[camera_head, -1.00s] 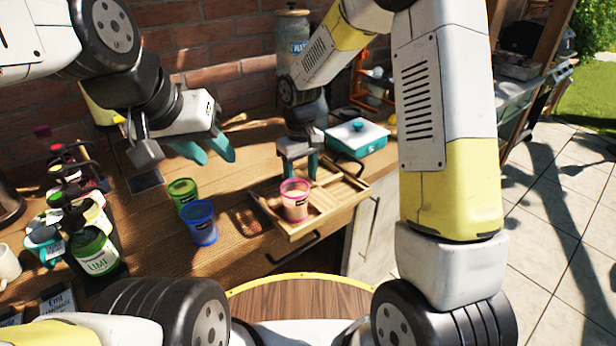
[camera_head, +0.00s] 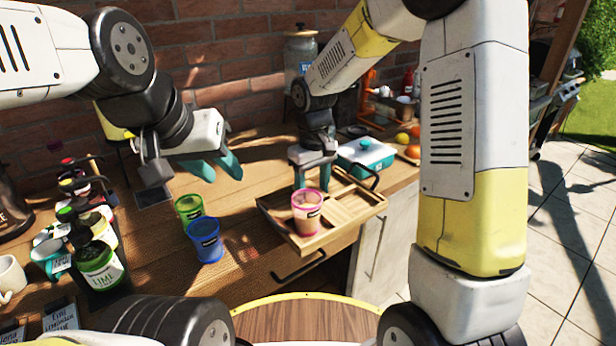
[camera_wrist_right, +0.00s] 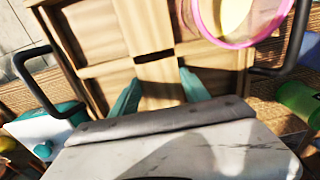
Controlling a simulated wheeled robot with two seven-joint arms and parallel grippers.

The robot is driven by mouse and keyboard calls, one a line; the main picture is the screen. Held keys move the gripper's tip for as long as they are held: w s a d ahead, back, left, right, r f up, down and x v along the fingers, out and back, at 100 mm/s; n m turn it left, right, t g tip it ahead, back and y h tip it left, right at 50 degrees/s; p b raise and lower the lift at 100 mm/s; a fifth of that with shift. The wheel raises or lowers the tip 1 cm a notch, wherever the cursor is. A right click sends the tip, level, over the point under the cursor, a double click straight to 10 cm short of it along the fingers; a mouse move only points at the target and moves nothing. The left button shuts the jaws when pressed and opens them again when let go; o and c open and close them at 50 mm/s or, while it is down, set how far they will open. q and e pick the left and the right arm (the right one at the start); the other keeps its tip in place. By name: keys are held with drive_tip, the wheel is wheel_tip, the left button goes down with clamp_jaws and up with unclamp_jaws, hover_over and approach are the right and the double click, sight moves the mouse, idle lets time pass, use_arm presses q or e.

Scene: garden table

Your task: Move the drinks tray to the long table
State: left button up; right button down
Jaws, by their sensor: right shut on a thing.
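The drinks tray (camera_head: 349,230) is light wood with compartments and black handles. It is over the front edge of the wooden counter; I cannot tell whether it fully clears the top. A pink-rimmed cup (camera_head: 306,213) stands in it and also shows in the right wrist view (camera_wrist_right: 232,43). My right gripper (camera_head: 312,180) points down into the tray. In the right wrist view its teal fingers (camera_wrist_right: 155,92) are shut on the tray's middle divider. My left gripper (camera_head: 217,170) is open and empty above the counter, left of the tray. The long table cannot be made out.
A green cup (camera_head: 189,208) and a blue cup (camera_head: 205,241) stand left of the tray. A teal-and-white box (camera_head: 366,154) sits behind it. A lime bottle (camera_head: 100,268) and mugs crowd the left. Paved floor (camera_head: 572,230) is open on the right.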

sight(346, 225)
drive_tip(key=s+d, duration=0.2)
drive_tip(key=s, duration=0.2)
drive_tip(key=s+d+r, duration=0.1)
drive_tip(key=s+d, duration=0.1)
drive_tip(key=s, duration=0.2)
drive_tip(key=s+d, duration=0.3)
drive_tip(key=shift+s+r, duration=0.15)
drive_tip(key=shift+s, duration=0.25)
